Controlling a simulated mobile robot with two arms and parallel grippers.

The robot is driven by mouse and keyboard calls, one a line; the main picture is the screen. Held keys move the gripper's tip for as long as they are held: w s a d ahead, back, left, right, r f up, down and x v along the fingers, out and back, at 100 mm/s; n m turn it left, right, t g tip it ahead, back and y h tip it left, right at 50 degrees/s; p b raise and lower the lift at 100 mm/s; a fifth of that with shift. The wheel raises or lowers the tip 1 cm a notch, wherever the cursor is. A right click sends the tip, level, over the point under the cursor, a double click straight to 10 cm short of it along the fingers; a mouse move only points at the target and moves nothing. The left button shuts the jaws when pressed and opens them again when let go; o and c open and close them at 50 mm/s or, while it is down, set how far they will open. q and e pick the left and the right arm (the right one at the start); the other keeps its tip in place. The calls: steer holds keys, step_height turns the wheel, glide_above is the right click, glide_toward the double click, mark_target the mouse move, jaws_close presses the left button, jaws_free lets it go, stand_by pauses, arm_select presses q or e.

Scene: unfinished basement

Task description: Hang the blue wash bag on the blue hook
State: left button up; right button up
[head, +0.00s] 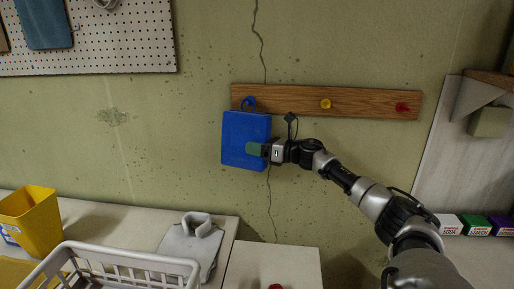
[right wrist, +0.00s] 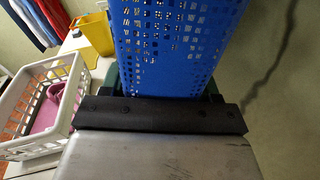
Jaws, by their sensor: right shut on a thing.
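The blue wash bag (head: 243,138) is upright against the wall, just below the left end of the wooden hook rail (head: 290,93). The blue hook (head: 248,102) is on that rail, at the bag's top edge; I cannot tell whether the bag's loop is over it. My right gripper (head: 258,150) is shut on the bag's right side. In the right wrist view the bag (right wrist: 165,45) rises as a perforated blue panel from between the jaws (right wrist: 165,97). My left gripper is in neither view.
A yellow hook (head: 325,104) and a red hook (head: 401,107) are further right on the rail. Below stand a white laundry basket (head: 125,262), a yellow bin (head: 35,220) and folded grey clothing (head: 193,243). Small boxes (head: 475,225) stand at the right. The wall around the bag is clear.

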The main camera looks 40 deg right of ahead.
stand_by(0.4)
steer(key=o, duration=1.1)
steer(key=shift+s+d+f+b, duration=0.3)
steer(key=shift+s+b, duration=0.1)
steer(key=shift+s, duration=0.15)
steer(key=b+v, duration=0.3)
steer(key=v, duration=0.6)
steer(key=shift+s+r+b, duration=0.25)
steer(key=shift+b, duration=0.15)
